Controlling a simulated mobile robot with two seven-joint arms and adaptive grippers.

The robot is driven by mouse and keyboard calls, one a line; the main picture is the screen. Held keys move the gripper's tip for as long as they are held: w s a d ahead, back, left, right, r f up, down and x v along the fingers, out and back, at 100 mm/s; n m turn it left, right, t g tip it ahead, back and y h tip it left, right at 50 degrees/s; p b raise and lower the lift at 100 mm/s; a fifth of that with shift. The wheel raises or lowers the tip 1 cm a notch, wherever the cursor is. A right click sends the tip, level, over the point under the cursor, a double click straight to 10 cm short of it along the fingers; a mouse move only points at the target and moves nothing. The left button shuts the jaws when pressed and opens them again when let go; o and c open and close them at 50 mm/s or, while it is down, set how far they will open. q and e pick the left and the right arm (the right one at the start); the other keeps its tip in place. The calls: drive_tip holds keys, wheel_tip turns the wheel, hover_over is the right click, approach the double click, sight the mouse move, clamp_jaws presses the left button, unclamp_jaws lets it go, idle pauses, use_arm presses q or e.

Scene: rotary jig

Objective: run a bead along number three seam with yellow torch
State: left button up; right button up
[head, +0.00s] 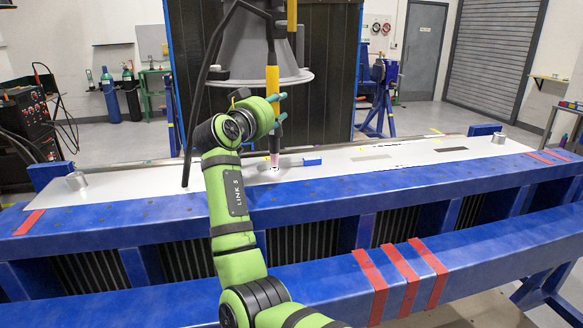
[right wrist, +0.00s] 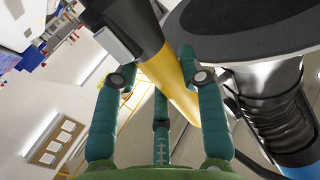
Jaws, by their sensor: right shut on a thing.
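The yellow torch (head: 272,80) hangs upright over the jig, its pale pink nozzle (head: 275,160) low at the silver plate (head: 225,177); I cannot tell whether it touches. My right gripper (head: 279,107) is shut on the torch's body. In the right wrist view its teal fingers (right wrist: 158,85) close around the yellow handle (right wrist: 183,98). Three red stripes (head: 401,278) mark the front blue beam, two red stripes (head: 544,158) the right end and one red stripe (head: 29,222) the left end. The seams themselves are hard to make out. My left gripper is out of view.
The blue jig frame (head: 330,205) spans the view. A small blue block (head: 312,161) lies on the plate beside the nozzle. Metal cylinders (head: 77,181) (head: 498,138) stand at the plate's ends. A grey cone-shaped fixture (head: 245,55) with a black cable is behind the torch.

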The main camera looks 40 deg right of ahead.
drive_tip(key=w+a, duration=0.3)
drive_tip(key=a, duration=0.2)
drive_tip(key=shift+a+r, duration=0.15)
drive_tip(key=shift+a, duration=0.1)
idle(4.2)
drive_tip(key=shift+r+p, duration=0.45)
drive_tip(key=shift+r, duration=0.2)
idle(2.4)
